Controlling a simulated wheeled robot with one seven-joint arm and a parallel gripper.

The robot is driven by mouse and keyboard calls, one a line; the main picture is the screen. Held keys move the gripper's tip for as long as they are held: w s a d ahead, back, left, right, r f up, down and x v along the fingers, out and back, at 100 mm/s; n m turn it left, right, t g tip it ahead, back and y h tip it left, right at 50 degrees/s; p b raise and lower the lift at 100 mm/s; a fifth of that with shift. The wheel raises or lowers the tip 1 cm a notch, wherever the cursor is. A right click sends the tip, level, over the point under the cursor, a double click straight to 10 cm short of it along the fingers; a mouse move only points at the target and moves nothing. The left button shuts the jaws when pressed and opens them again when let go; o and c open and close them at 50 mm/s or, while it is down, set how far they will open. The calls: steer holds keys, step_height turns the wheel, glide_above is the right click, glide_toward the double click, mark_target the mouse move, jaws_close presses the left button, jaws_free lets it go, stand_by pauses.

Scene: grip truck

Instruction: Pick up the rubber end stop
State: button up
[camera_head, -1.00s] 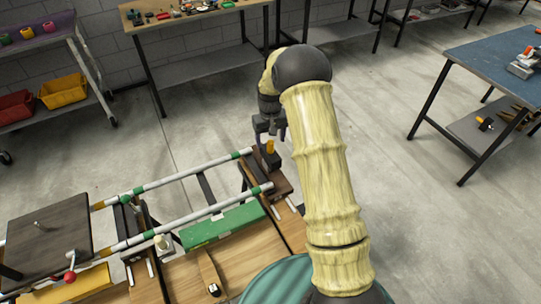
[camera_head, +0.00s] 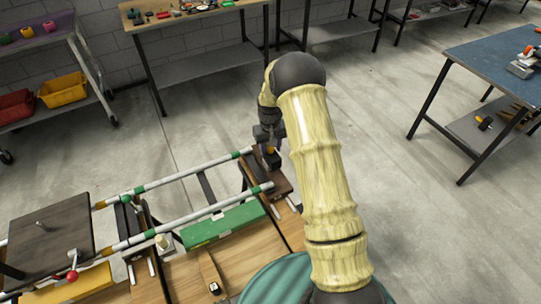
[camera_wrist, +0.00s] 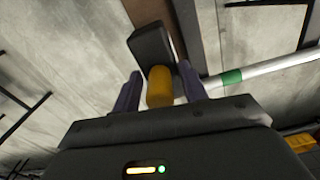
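The rubber end stop appears to be the black block with a yellow cylinder on it. In the wrist view the black block (camera_wrist: 152,45) stands beyond the yellow cylinder (camera_wrist: 160,88). The cylinder lies between the two fingers of my gripper (camera_wrist: 161,88), with a gap visible on each side. My gripper is open. In the head view my gripper (camera_head: 268,143) is low over the dark wooden support at the far end of the rails, and only a little of the yellow cylinder (camera_head: 271,150) shows. Whether the fingers touch it cannot be seen.
A white rail with green bands (camera_head: 240,196) ends close beside the end stop; it also shows in the wrist view (camera_wrist: 265,68). A green box (camera_head: 222,224) lies nearby on the wooden bench.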

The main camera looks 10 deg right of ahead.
steer(key=c, duration=0.6)
steer(key=shift+c, duration=0.2)
step_height(320, 180, up, 10)
steer(key=shift+r+b, duration=0.1)
steer(key=shift+b, duration=0.45)
step_height(320, 180, up, 7)
steer(key=p, duration=0.6)
steer(key=shift+r, duration=0.2)
stand_by(0.6)
